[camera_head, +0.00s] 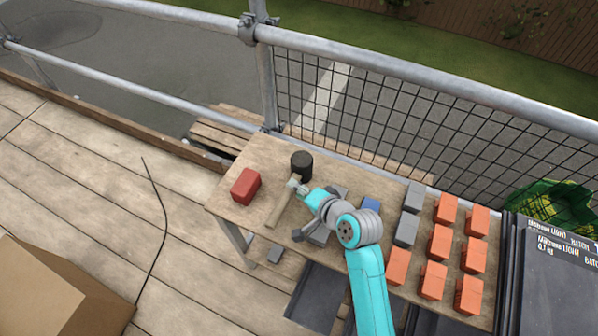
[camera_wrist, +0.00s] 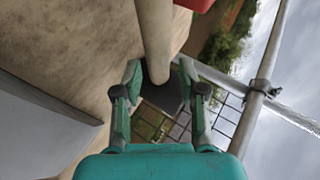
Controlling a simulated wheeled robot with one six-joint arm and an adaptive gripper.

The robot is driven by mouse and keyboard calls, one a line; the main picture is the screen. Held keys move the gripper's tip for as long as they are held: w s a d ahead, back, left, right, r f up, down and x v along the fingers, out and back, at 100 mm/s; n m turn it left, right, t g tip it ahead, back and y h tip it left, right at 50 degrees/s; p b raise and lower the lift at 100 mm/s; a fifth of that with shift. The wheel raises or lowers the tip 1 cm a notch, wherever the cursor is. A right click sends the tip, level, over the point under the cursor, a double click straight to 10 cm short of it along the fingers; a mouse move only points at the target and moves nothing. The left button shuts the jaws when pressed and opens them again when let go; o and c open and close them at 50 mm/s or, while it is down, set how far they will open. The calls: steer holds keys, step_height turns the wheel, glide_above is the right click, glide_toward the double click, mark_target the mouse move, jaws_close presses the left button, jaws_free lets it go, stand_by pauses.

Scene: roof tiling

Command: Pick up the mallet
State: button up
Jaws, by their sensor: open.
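The mallet lies on the wooden table; its black head (camera_head: 301,165) is near the back edge and its pale wooden handle (camera_head: 279,208) points toward the front. My gripper (camera_head: 297,187) is at the handle close to the head. In the wrist view my gripper (camera_wrist: 160,70) is open, with the pale handle (camera_wrist: 154,35) coming between its two fingertips. A dark surface (camera_wrist: 167,97), seemingly the mallet head, shows beyond the fingers. Whether the fingers touch the handle I cannot tell.
A red block (camera_head: 245,186) lies left of the mallet. A metal railing (camera_head: 420,75) with mesh runs behind the table. A cardboard box (camera_head: 55,295) is at lower left.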

steer(key=x, duration=0.4)
steer(key=shift+a+f, duration=0.15)
jaws_close()
step_height(320, 180, up, 10)
steer(key=shift+r, duration=0.1)
stand_by(0.6)
